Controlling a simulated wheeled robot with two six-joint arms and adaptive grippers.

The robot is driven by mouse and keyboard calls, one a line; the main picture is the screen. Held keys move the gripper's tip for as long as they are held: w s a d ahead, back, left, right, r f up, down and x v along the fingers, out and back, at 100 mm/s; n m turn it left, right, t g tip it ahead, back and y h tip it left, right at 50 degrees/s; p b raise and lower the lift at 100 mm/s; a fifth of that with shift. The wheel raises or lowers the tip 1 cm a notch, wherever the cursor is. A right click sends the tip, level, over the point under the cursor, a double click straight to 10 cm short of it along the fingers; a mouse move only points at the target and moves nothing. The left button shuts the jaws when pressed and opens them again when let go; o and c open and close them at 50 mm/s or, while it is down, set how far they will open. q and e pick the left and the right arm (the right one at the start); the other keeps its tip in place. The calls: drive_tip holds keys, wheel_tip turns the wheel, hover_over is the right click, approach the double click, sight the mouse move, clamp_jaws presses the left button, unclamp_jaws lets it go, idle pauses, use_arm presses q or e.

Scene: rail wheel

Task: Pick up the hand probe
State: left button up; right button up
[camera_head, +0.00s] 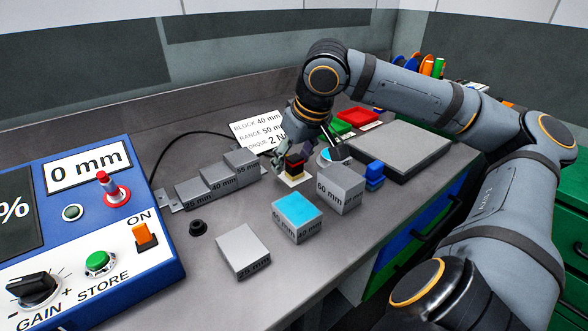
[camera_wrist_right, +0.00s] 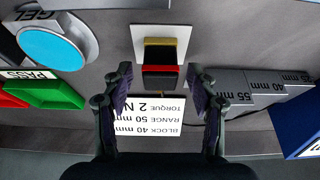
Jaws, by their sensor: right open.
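The hand probe (camera_head: 295,163), a small block with black, red and yellow bands, stands on a white pad (camera_head: 295,182) in the middle of the bench. In the right wrist view the probe (camera_wrist_right: 161,56) lies between and just beyond the fingertips. My right gripper (camera_head: 282,157) comes down from behind and is open, with a finger to either side of the probe's near end (camera_wrist_right: 160,80). I cannot tell whether either finger touches it. My left gripper is not in view.
Stepped grey blocks (camera_head: 218,179) stand left of the probe, a 60 mm block (camera_head: 341,188) to its right, and a cyan-topped block (camera_head: 297,212) in front. A blue control box (camera_head: 75,215) reads 0 mm. Red and green trays (camera_head: 352,118) and a grey slab (camera_head: 398,146) lie behind right.

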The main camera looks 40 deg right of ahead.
sight(292, 155)
drive_tip(key=shift+w+f, duration=0.15)
drive_tip(key=shift+f, duration=0.25)
drive_tip(key=shift+r, duration=0.1)
drive_tip(key=shift+c, duration=0.6)
clamp_jaws()
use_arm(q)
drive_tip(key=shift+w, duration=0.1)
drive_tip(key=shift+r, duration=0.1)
use_arm(e)
drive_tip(key=shift+r+p, duration=0.25)
drive_tip(key=shift+p, duration=0.05)
wheel_tip(292, 155, up, 3)
drive_tip(key=p, duration=0.3)
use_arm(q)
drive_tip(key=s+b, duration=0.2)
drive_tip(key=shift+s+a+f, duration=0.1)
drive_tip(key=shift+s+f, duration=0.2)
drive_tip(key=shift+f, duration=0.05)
use_arm(e)
drive_tip(key=s+a+r, duration=0.3)
drive_tip(key=s+r, duration=0.6)
drive_tip(key=s, duration=0.4)
drive_tip(key=shift+s+a+r, duration=0.15)
drive_tip(key=shift+s+r, duration=0.1)
drive_tip(key=shift+s, duration=0.15)
